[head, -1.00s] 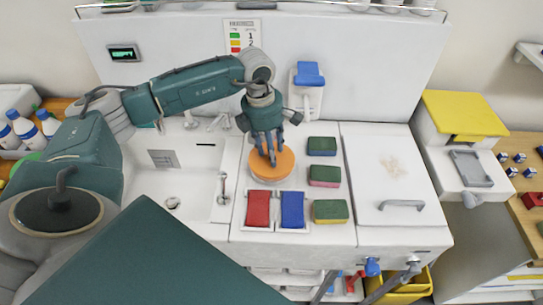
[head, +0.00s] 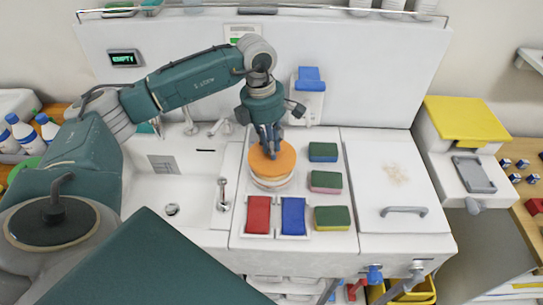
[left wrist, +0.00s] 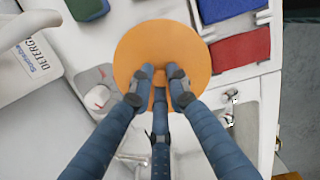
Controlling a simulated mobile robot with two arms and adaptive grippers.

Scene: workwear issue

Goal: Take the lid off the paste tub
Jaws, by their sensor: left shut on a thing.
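The orange lid (head: 284,158) sits over the white paste tub (head: 272,183) on the white counter, right of the sink. My left gripper (head: 270,151) comes down from above, its fingers shut on the middle of the lid. In the left wrist view the lid (left wrist: 150,45) is a wide orange disc with the fingers (left wrist: 160,82) closing at its centre. It hides the tub there. More of the tub's white side shows below the lid, but I cannot tell whether the lid is fully clear of the rim. My right gripper is not in view.
A blue-levered dispenser (head: 309,85) hangs behind. The sink (head: 190,190) lies left; a stained white panel with a handle (head: 402,210) lies right.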

